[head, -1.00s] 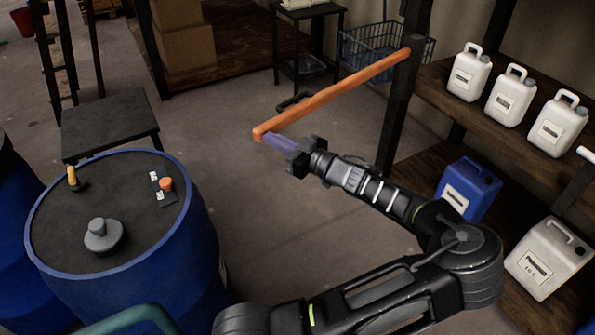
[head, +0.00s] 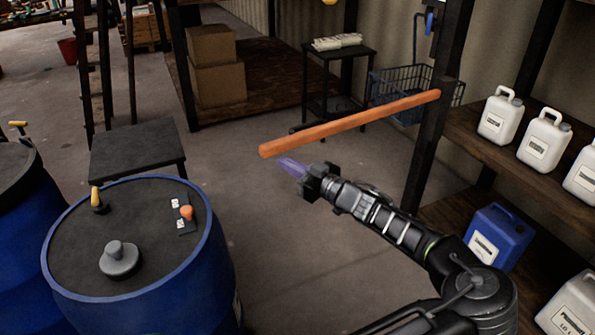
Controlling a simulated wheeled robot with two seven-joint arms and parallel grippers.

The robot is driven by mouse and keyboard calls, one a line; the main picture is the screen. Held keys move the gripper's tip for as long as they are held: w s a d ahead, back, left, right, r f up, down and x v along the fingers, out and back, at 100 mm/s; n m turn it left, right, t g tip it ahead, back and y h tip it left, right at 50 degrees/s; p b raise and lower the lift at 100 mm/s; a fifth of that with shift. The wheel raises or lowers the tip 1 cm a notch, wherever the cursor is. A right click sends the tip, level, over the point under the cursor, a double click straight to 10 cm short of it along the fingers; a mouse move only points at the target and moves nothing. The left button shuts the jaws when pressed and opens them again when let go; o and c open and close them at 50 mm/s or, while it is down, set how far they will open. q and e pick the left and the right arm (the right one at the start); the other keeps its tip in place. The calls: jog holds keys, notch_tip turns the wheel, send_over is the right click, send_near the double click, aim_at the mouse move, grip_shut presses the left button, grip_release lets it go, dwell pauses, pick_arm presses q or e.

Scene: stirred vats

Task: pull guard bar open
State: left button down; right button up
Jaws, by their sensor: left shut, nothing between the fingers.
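The orange guard bar (head: 350,123) reaches out from a dark post (head: 428,140) on the right. Its free end points left over open floor. My left gripper (head: 288,165), with purplish fingers, is shut and empty. It sits just below and in front of the bar near its free end in the picture, with a small visible gap. I cannot tell the gap in depth. My right gripper is not in view.
A blue vat (head: 140,290) with a dark lid stands at the left, a dark platform (head: 138,148) behind it. Shelves with white jugs (head: 543,140) and a blue jug (head: 499,237) fill the right. A wire basket (head: 400,92) stands behind the bar. Floor between is clear.

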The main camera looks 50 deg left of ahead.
pick_arm(q)
jog(key=v, duration=0.5)
jog(key=shift+d+b, duration=0.2)
jog(key=shift+b, duration=0.15)
